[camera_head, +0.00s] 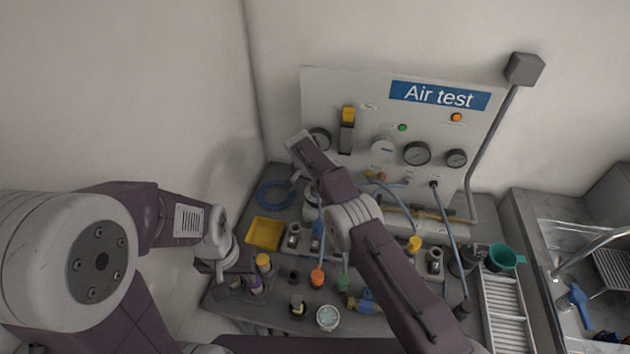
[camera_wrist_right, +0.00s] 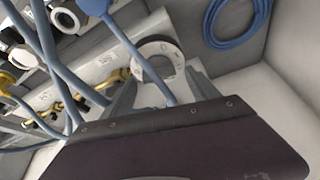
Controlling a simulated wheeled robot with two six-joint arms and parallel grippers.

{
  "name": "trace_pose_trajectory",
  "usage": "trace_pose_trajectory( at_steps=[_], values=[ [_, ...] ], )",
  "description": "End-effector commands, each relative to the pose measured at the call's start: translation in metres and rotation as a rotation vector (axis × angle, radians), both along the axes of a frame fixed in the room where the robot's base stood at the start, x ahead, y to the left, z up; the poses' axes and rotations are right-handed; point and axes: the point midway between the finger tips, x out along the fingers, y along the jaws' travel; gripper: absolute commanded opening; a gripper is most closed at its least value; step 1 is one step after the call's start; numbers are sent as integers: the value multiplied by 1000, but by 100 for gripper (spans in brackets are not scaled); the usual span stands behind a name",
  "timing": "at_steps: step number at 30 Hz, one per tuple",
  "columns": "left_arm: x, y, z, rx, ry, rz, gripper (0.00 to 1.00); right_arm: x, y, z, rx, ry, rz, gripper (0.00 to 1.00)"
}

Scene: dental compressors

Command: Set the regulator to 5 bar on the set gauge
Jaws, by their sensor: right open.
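Dark round gauges hang on the white Air test panel (camera_head: 350,85): a left gauge (camera_head: 320,138), partly behind my right arm, a middle gauge (camera_head: 416,153) and a right gauge (camera_head: 456,158). Their needles are too small to read, and I cannot tell which is the set gauge. In the right wrist view, a white ring-topped part (camera_wrist_right: 158,58), perhaps the regulator knob, stands between the fingers of my open right gripper (camera_wrist_right: 160,90). I cannot tell whether they touch it. My left gripper (camera_head: 232,268) is low at the bench's left side; its jaws are unclear.
A blue hose (camera_wrist_right: 135,50) crosses close by the right fingers. A blue coil (camera_head: 275,195) and yellow tray (camera_head: 264,233) lie on the bench's left. Several fittings, including an orange-capped one (camera_head: 317,277), crowd the front. A sink (camera_head: 590,260) is at right.

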Motion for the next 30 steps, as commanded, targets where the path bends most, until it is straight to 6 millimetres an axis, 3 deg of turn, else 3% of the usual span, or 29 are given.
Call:
trace_pose_trajectory(
  at_steps=[4,13,25,29,30],
  values=[
    [0,0,-10,0,0,0,36,-6,2,13,0,-1,1,69],
    [0,0,-21,0,0,0,36,-26,12,67,2,-3,1,69],
    [0,0,-21,0,0,0,36,-30,14,78,0,0,0,69],
    [0,0,-25,0,0,0,36,-24,3,78,-18,-11,46,33],
    [0,0,-29,0,0,0,36,-18,-8,78,-40,-22,98,33]
  ],
)
